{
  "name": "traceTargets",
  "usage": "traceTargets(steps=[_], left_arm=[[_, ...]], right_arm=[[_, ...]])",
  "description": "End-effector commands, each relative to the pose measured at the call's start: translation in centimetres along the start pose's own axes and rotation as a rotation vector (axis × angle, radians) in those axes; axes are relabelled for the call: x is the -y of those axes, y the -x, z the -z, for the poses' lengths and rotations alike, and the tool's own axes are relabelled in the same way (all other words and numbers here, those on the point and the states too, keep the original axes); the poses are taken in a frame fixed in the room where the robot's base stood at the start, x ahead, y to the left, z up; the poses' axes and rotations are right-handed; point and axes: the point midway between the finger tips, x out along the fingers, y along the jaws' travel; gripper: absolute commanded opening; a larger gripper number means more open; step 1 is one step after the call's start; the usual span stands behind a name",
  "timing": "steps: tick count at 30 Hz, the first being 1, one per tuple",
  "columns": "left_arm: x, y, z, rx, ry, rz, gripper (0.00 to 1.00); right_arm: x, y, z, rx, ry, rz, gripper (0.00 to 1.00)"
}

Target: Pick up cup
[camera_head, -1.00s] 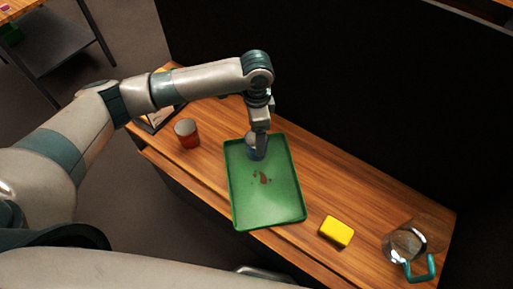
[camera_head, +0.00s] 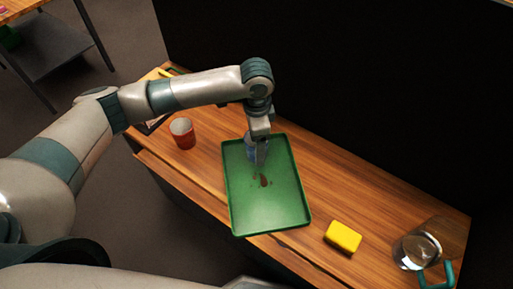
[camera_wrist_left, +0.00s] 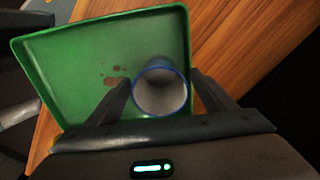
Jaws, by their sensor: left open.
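A blue-rimmed cup (camera_wrist_left: 160,104) with a pale inside stands on the far end of the green tray (camera_wrist_left: 70,75). In the head view the cup (camera_head: 251,142) is mostly hidden behind my left gripper (camera_head: 259,156), which points down over the tray (camera_head: 268,215). In the left wrist view my left gripper (camera_wrist_left: 160,78) is open, with one finger on each side of the cup. I cannot tell whether the fingers touch it. A second cup, red with a pale top (camera_head: 182,133), stands on the table left of the tray. My right gripper is not in view.
Dark stains (camera_head: 263,181) mark the tray floor. A yellow sponge-like block (camera_head: 343,236) and a glass jug with a teal handle (camera_head: 425,248) are to the right on the wooden table (camera_head: 330,185). A dark panel rises behind the table.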

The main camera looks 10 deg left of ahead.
Motion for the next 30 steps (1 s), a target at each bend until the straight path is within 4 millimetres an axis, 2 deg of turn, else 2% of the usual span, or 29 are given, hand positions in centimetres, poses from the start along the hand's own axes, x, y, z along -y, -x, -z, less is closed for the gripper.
traceTargets(steps=[10,16,30], left_arm=[[0.01,0.02,0.00,0.000,0.000,0.000,0.77],[0.01,0.02,0.00,0.000,0.000,0.000,0.30],[0.01,0.33,0.02,0.000,0.000,0.000,0.30]], right_arm=[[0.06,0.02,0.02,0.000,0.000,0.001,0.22],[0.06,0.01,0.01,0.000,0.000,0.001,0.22],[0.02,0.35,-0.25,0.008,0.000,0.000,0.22]])
